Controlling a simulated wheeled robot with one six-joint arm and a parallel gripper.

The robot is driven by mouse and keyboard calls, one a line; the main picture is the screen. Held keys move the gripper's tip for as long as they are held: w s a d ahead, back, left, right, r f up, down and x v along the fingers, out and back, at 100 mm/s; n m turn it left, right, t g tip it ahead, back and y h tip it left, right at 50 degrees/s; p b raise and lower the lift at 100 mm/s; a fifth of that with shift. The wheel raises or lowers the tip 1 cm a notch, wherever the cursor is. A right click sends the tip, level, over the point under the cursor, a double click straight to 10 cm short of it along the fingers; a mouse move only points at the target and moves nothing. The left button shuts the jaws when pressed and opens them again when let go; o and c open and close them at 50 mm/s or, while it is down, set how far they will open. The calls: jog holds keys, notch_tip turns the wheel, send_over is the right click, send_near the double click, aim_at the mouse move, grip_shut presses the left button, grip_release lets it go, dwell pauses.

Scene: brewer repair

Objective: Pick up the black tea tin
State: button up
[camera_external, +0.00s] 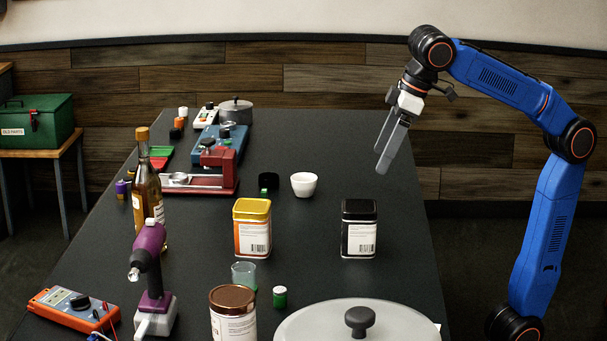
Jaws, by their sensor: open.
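The black tea tin (359,228) stands upright on the dark table, right of the middle. It is a square tin with a black lid and a white label with a barcode on its front. My gripper (384,170) is open and empty. It hangs fingers down in the air, above and slightly right of the tin in the picture, apart from it. How far it is from the tin in depth is hard to tell.
A yellow-lidded tin (252,228) stands left of the black tin, and a white cup (304,184) is behind. A large grey lid (310,322), a brown-lidded jar (233,315) and a glass (244,274) are in front. The table (405,245) is clear right of the black tin.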

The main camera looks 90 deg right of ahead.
aim_at(363, 208)
jog(key=x, duration=0.9)
jog(key=s+x, duration=0.1)
jog(key=x, duration=0.3)
jog(key=shift+w+f, duration=0.2)
jog(key=shift+f, duration=0.35)
jog(key=shift+d+x, duration=0.2)
jog(key=shift+x, duration=1.15)
jog(key=shift+d+x, duration=0.15)
jog(key=shift+x, duration=1.15)
jog(key=c, duration=1.3)
